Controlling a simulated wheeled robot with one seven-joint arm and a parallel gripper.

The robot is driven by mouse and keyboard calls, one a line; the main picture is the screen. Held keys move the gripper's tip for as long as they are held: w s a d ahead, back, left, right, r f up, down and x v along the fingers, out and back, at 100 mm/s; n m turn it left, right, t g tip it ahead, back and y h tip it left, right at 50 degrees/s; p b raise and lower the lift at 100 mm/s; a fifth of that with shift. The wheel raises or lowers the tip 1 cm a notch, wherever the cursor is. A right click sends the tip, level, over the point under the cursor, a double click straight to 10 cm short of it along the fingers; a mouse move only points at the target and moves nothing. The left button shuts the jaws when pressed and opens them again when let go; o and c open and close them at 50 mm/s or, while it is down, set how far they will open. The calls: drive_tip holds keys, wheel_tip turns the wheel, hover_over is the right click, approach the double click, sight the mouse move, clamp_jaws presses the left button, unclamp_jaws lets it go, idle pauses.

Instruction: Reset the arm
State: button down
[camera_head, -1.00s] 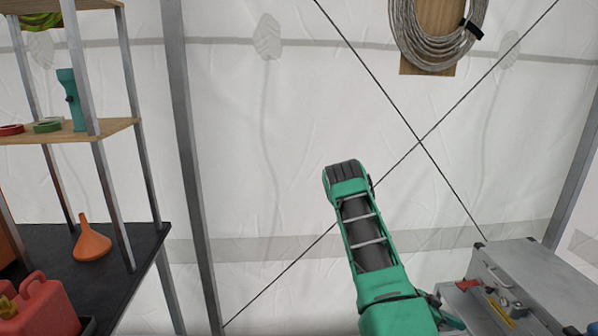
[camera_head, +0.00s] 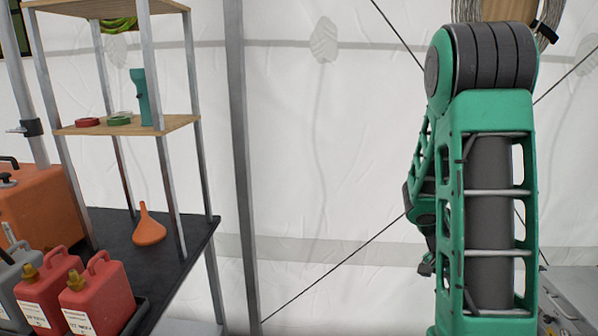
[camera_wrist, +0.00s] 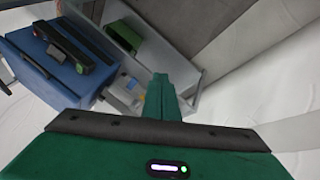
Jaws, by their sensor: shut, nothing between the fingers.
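My green arm stands raised and bent in the right part of the head view, with its dark ribbed elbow at the top. My gripper (camera_wrist: 160,84) shows in the wrist view as two green fingers pressed together, with nothing between them. It points toward a blue case (camera_wrist: 50,65) with a black handle and a grey metal box (camera_wrist: 188,62), apart from both as far as I can tell. In the head view the gripper is mostly hidden behind my arm.
At left, a shelf (camera_head: 180,124) holds a teal flashlight (camera_head: 145,98) and tape rolls (camera_head: 118,119). An orange funnel (camera_head: 149,226) and red canisters (camera_head: 98,296) stand on the black table (camera_head: 185,262). A cable coil (camera_head: 545,32) hangs at upper right. White tent wall fills the middle.

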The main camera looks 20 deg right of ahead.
drive_tip(key=s+a+r+n+t+y, duration=0.2)
drive_tip(key=a+r+n, duration=0.3)
drive_tip(key=a, duration=0.5)
drive_tip(key=s+a+r+n+t+y, duration=0.2)
drive_tip(key=s+a+r+n, duration=0.2)
drive_tip(key=a+r+n, duration=0.2)
drive_tip(key=a+r, duration=0.2)
drive_tip(key=a, duration=0.2)
drive_tip(key=shift+s+a+r, duration=0.15)
drive_tip(key=shift+s+r, duration=0.05)
drive_tip(key=shift+r, duration=0.05)
